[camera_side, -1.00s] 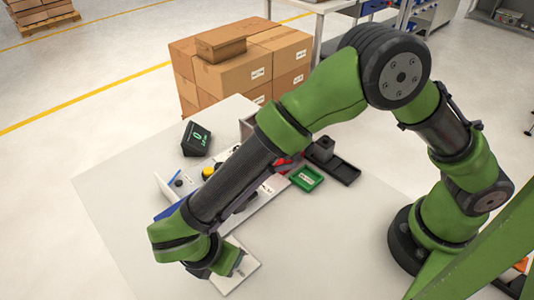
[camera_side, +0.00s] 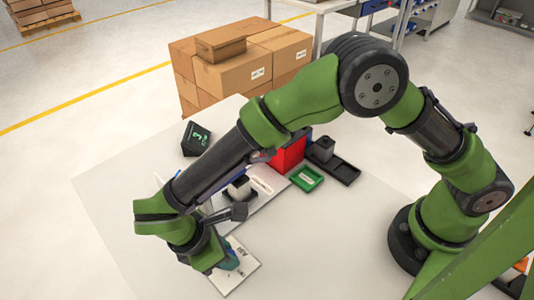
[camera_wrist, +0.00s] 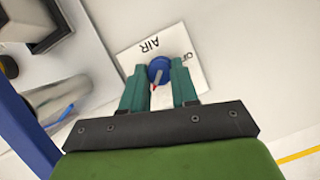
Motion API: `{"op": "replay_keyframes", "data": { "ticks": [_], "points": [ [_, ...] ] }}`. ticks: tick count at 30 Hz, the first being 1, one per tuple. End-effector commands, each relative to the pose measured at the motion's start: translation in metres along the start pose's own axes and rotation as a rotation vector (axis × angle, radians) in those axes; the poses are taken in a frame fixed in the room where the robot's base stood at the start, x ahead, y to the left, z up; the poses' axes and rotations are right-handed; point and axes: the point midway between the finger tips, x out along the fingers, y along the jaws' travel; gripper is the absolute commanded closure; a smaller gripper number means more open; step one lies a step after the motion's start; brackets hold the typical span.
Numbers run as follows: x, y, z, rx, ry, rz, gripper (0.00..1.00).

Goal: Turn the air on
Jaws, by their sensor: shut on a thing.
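The air valve is a round blue knob (camera_wrist: 159,70) on a white plate (camera_wrist: 135,58) printed "AIR", with a partly hidden word starting "OF" beside it. My gripper (camera_wrist: 157,84) has its two teal fingers on either side of the knob, shut on it. A small red mark shows at the knob's near edge. In the side view the plate (camera_side: 242,272) lies at the front of the table, and my gripper (camera_side: 229,258) points down over it. The knob is hidden there by the fingers.
A dark display (camera_side: 195,138) with green digits stands at the back left. Cardboard boxes (camera_side: 235,78) stand beyond the table. The table's front left is clear.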

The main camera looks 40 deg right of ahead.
Motion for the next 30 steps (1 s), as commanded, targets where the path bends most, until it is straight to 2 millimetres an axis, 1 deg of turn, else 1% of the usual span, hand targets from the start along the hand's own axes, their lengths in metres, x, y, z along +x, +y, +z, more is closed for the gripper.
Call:
{"op": "replay_keyframes", "data": {
  "ticks": [11, 12, 16, 25, 28, 30],
  "points": [
    [-0.001, -0.001, 0.000, 0.007, 0.001, -0.005, 1.00],
    [-0.001, -0.001, 0.000, 0.007, 0.001, -0.005, 0.67],
    [-0.001, -0.001, 0.000, 0.006, 0.001, -0.004, 0.47],
    [-0.001, 0.000, 0.000, 0.005, 0.001, -0.002, 0.46],
    [-0.008, 0.000, -0.001, 0.006, 0.003, -0.001, 0.46],
    [-0.017, 0.000, -0.001, 0.006, 0.004, -0.001, 0.46]
  ]
}}
